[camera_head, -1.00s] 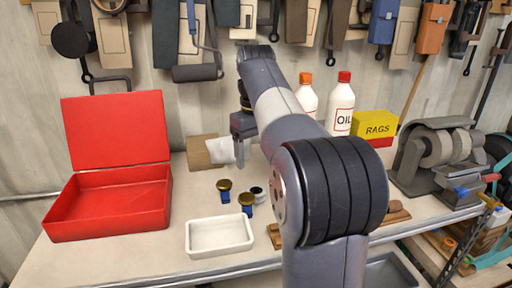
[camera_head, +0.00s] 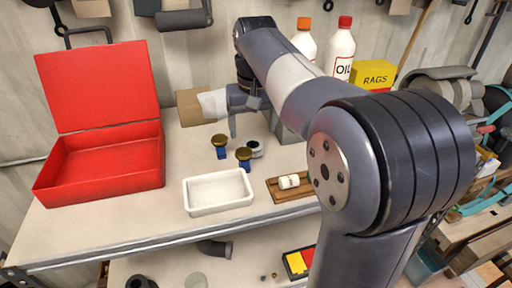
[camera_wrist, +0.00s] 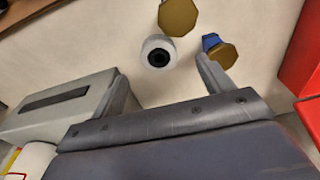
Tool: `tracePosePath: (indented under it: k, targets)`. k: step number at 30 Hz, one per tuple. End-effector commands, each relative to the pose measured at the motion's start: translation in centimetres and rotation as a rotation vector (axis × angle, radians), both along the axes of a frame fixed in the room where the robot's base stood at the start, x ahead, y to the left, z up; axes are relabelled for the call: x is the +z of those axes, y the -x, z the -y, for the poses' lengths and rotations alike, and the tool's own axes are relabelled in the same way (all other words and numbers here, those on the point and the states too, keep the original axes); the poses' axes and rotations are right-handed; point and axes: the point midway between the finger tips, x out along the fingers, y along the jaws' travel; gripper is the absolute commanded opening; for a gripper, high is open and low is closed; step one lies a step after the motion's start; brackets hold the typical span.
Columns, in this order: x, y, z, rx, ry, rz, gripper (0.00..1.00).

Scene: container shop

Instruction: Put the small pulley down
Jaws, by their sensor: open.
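A small white round piece with a dark centre, which looks like the small pulley (camera_wrist: 158,54), stands on the bench top. In the head view the pulley (camera_head: 256,149) sits just right of two brass-topped blue pieces (camera_head: 219,144). My gripper (camera_head: 247,122) is low over the bench behind these pieces. In the wrist view my gripper (camera_wrist: 170,82) has its fingers spread apart. The pulley shows beyond and between the fingertips, with nothing held. One brass-topped blue piece (camera_wrist: 220,50) shows close by the right fingertip; I cannot tell if they touch.
A white tray (camera_head: 218,206) stands in front. A wooden block (camera_head: 300,191) with a white cylinder (camera_head: 289,181) lies to its right. An open red box (camera_head: 100,172) is at left. Oil bottles (camera_head: 339,51) and a rags box (camera_head: 374,76) stand behind. Bare bench lies between box and tray.

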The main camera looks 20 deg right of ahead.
Motion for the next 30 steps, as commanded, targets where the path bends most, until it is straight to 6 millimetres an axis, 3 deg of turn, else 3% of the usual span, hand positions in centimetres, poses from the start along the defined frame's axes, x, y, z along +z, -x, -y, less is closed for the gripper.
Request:
tracePosePath:
  k: [7, 15, 24, 30]
  targets:
    - [-1.9, -0.2, 0.1, 0.000, 0.000, -0.003, 0.76]
    - [-5.6, -0.7, 0.3, 0.001, 0.000, -0.003, 0.76]
    - [-6.1, -0.8, 0.3, 0.001, 0.000, 0.000, 0.76]
    - [-6.1, -0.8, 0.3, 0.001, 0.000, 0.000, 0.59]
